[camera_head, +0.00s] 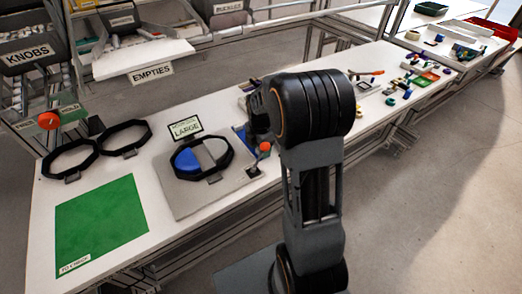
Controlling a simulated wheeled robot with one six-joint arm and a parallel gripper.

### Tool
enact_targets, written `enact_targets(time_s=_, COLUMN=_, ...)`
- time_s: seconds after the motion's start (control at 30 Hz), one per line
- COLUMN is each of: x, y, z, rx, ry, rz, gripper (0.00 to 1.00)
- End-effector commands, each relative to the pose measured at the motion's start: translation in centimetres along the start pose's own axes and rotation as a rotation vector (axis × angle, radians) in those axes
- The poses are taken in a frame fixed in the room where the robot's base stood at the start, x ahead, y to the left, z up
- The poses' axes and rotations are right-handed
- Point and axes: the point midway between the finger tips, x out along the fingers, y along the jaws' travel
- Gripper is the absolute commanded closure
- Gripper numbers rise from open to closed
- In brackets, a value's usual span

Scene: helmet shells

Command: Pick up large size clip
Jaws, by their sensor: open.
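No large size clip can be told for certain. A sign reading LARGE (186,128) stands behind a black octagonal ring (232,151) on a grey plate (168,184). The ring surrounds a blue and pale grey disc (205,154), and a small grey piece (215,178) sits at its front edge. My gripper (259,135) is at the dark end of my arm, right of the ring and above the table. My arm partly hides it, and its fingertips are hard to make out. I see nothing held in it.
Two more black octagonal rings (69,158) lie left, behind a green mat (102,224). Bins labelled KNOBS (28,55) and EMPTIES (151,72) overhang the back. Many small coloured parts (408,82) lie farther right.

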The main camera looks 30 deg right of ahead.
Motion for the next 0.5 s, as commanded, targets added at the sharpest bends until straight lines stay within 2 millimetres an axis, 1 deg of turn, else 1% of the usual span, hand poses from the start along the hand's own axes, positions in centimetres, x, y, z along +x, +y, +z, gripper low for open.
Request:
enact_targets(time_s=0.27, x=0.24, y=0.01, z=-0.01, rx=0.0, ry=0.0, rz=0.001, gripper=0.45)
enact_targets(time_s=0.5, x=0.22, y=0.01, z=0.0, rx=0.0, ry=0.0, rz=0.001, gripper=0.67)
